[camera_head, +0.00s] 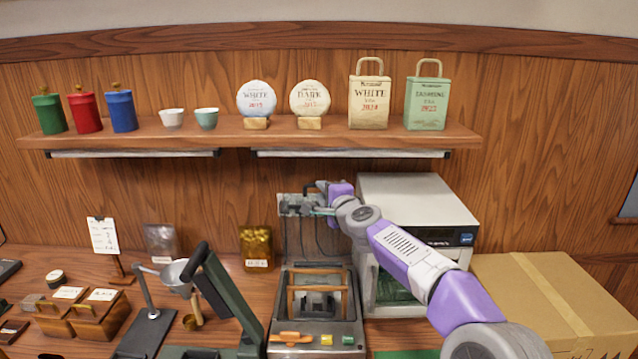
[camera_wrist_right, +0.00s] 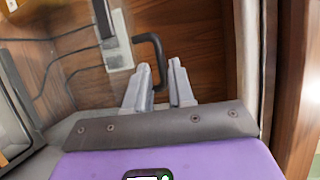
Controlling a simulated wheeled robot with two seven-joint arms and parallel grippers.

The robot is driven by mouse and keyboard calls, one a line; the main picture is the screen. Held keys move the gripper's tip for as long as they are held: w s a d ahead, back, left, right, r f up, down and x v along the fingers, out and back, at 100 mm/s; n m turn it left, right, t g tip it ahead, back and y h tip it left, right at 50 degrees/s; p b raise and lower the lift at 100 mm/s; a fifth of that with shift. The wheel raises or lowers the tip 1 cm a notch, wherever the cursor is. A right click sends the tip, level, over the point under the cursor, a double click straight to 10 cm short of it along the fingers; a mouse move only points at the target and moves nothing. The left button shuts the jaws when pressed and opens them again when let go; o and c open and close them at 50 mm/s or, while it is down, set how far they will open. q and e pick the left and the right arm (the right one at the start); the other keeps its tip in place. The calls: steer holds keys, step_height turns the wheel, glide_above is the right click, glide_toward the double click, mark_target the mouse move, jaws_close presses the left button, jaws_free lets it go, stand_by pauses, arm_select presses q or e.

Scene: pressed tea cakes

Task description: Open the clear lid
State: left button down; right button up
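My right gripper (camera_head: 328,193) reaches to the grey panel (camera_head: 295,206) on the back wall, behind the machines. In the right wrist view, the gripper (camera_wrist_right: 160,64) has its fingers apart, with a bent black handle (camera_wrist_right: 149,38) reaching down between or just behind them. The handle comes off the pale panel (camera_wrist_right: 120,55); whether the fingers touch it I cannot tell. A thin greenish edge shows beside the gripper in the head view, but I cannot make out a clear lid for certain. My left gripper is not in view.
A metal machine (camera_head: 316,336) with an orange-brown frame stands below the panel. A white oven-like unit (camera_head: 415,200) and a cardboard box (camera_head: 560,300) stand to its right. A dark green lever device (camera_head: 228,300) stands left. A loaded shelf (camera_head: 230,137) runs above.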

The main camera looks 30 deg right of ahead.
steer(key=shift+w+d+f+p, duration=0.1)
steer(key=shift+w+p, duration=0.15)
steer(key=shift+w, duration=0.45)
steer(key=shift+w+d+f+p, duration=0.1)
steer(key=shift+w+p, duration=0.1)
steer(key=shift+w, duration=0.45)
jaws_close()
